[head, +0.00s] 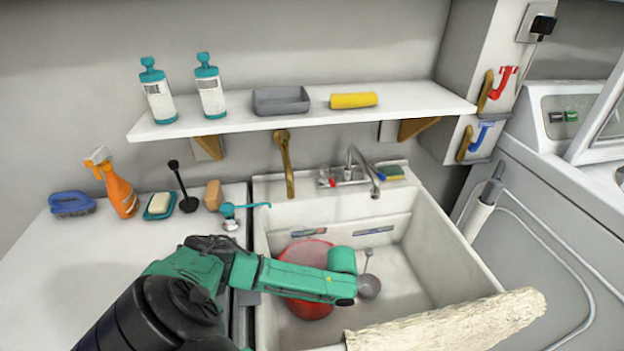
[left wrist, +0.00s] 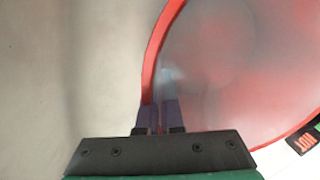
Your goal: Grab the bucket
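The red bucket (head: 304,253) sits in the white sink, partly hidden behind my green left arm. In the left wrist view, the curved red rim of the bucket (left wrist: 152,62) runs down to my left gripper (left wrist: 158,118), with the pale, cloudy bucket interior to its right. The two gripper fingers are close together at the rim and look shut on its thin edge, one finger on each side. My left gripper's fingers are hidden in the head view. My right gripper is not in view.
The sink (head: 420,228) has a tap (head: 362,170) at the back and a grey ladle (head: 369,283) inside. A rough cream roll (head: 450,322) crosses its front edge. A shelf (head: 300,115) hangs above.

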